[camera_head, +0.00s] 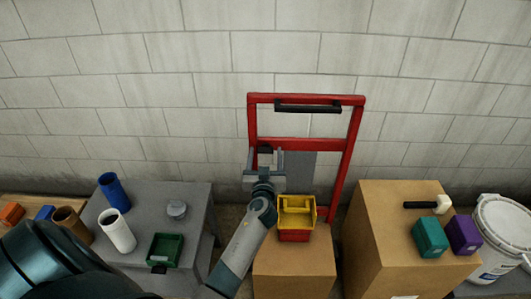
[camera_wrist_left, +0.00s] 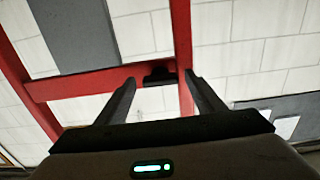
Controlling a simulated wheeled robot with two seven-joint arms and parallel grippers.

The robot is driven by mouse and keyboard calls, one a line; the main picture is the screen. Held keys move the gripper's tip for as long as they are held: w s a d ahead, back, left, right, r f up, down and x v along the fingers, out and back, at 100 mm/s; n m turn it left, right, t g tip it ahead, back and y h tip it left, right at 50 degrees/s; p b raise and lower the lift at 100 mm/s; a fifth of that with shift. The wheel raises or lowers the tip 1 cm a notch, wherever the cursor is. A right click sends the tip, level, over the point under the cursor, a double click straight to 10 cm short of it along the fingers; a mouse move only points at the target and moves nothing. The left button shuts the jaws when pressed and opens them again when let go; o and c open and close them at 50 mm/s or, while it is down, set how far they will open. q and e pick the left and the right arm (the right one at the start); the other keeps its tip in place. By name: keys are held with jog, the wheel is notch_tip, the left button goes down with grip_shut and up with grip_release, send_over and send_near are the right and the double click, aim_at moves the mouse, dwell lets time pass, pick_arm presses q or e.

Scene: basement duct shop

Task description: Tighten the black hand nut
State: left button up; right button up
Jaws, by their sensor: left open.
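A red upright frame (camera_head: 348,160) with a black grip on its top bar stands against the block wall; its red bars also fill the left wrist view (camera_wrist_left: 85,84). A small black part (camera_wrist_left: 158,75), which looks like the hand nut, sits at a red crossbar. It appears between and beyond the fingertips of my left gripper (camera_wrist_left: 160,82), with a gap on each side. In the head view my left gripper (camera_head: 265,154) is at the frame's left side, open and empty, and largely hides the nut. My right gripper is out of view.
A yellow bin (camera_head: 297,217) on a red one stands on a cardboard box (camera_head: 293,270) just right of my left arm. A grey table (camera_head: 198,200) at left holds cups and a green bin (camera_head: 165,250). A taller box (camera_head: 390,215) at right carries a mallet (camera_head: 428,204).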

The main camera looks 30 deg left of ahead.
pick_arm(q)
jog(key=c, duration=1)
jog(key=shift+c, duration=0.2)
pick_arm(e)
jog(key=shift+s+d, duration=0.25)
